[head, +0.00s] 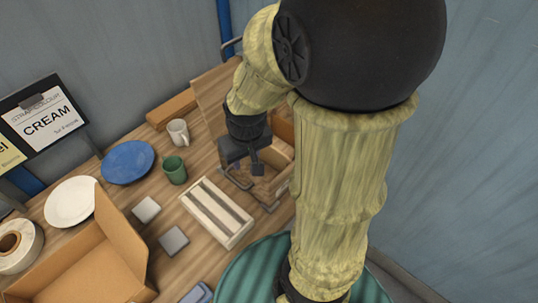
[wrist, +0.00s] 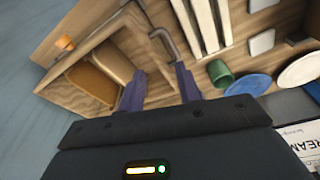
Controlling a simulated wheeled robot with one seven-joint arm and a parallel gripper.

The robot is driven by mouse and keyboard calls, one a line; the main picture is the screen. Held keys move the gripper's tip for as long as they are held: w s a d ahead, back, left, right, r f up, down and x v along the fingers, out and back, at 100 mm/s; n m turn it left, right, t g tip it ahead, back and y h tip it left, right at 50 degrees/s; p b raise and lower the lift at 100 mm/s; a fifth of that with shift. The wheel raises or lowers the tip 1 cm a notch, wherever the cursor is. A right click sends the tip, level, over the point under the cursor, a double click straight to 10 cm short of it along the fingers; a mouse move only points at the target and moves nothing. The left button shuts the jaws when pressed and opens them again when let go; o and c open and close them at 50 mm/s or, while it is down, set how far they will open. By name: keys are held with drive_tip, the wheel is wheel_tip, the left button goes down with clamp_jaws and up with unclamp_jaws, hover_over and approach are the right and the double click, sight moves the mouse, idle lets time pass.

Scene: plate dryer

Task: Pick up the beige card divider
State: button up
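A beige strip that looks like the card divider (wrist: 113,62) stands in a wooden-looking box (wrist: 72,76) at the left of the wrist view. In the head view a pale beige piece (head: 281,146) shows in that box, partly hidden by my arm. My gripper (wrist: 160,92) points down over the near side of the box. Its two dark fingers are apart, with nothing seen held between them. The beige strip lies just beyond the left finger in the wrist view; I cannot tell whether they touch. The gripper also shows in the head view (head: 248,170).
A grey metal bar (wrist: 165,42) stands close to the fingers. An open cardboard box (head: 85,272) is at the front left.

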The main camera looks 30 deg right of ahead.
drive_tip(key=w+d+r+n+g, duration=0.2)
drive_tip(key=w+d+n, duration=0.1)
drive_tip(key=w+d, duration=0.7)
drive_tip(key=d, duration=0.3)
drive_tip(key=shift+w+b, duration=0.2)
drive_tip(key=shift+b, duration=0.1)
wheel_tip(320, 180, down, 12)
drive_tip(key=p, duration=0.1)
drive_tip(key=shift+p, duration=0.35)
drive_tip(key=shift+a+f, duration=0.1)
drive_tip(key=p, duration=0.2)
hover_over(269, 164)
drive_tip(key=shift+w+d+f, duration=0.1)
drive_tip(key=shift+w+f, duration=0.05)
drive_tip(key=shift+f, duration=1.15)
drive_tip(key=shift+w+d+f, duration=0.1)
drive_tip(key=shift+f, duration=1.15)
